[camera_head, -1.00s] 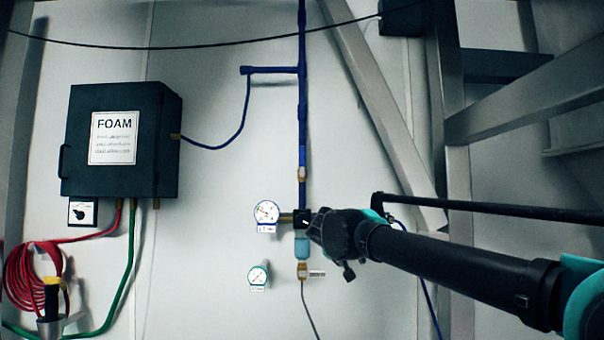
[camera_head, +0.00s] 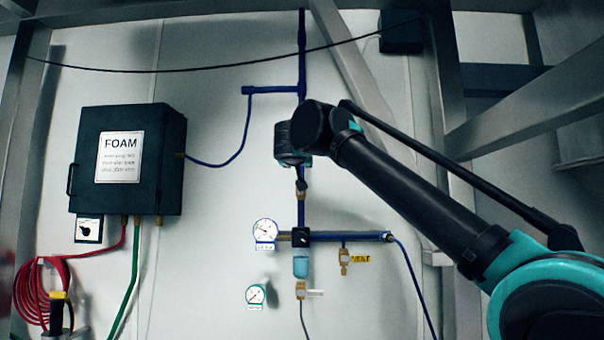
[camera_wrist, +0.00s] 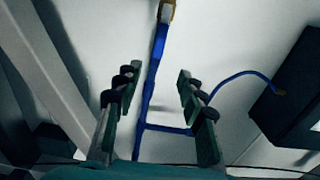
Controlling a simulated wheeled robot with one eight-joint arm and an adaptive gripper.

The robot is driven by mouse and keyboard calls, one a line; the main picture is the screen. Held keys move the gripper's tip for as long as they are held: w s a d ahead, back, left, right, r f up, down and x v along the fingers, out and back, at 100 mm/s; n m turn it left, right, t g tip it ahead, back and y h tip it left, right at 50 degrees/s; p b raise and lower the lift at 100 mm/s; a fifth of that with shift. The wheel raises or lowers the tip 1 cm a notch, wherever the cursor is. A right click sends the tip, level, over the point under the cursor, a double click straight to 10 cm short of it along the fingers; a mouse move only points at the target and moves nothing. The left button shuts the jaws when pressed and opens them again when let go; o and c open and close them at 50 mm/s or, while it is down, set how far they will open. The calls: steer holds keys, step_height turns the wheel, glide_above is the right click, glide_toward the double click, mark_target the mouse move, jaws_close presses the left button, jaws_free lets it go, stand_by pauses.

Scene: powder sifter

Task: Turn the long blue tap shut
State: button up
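A long bright blue strip (camera_wrist: 159,42) lies in line with the blue pipe beside a brass fitting (camera_wrist: 166,12) in the wrist view. It looks like the tap's handle, but I cannot be sure. In the head view my gripper (camera_head: 301,187) is in front of the vertical blue pipe (camera_head: 302,55) and hides that stretch, with its fingers pointing down. In the wrist view my gripper (camera_wrist: 157,72) is open and empty, its fingers on either side of the pipe's line. I see no contact.
A dark FOAM box (camera_head: 165,150) hangs at left, with a red hose coil (camera_head: 35,295) below. A blue side pipe (camera_head: 275,90) branches above my gripper. Below are a gauge (camera_head: 265,231), a horizontal blue pipe (camera_head: 350,236) and a vent tap (camera_head: 344,260). Metal beams (camera_head: 525,105) stand at right.

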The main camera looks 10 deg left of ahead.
steer(key=w+a, duration=0.1)
steer(key=w, duration=1.4)
steer(key=shift+a, duration=0.3)
steer(key=shift+c, duration=0.4)
jaws_close()
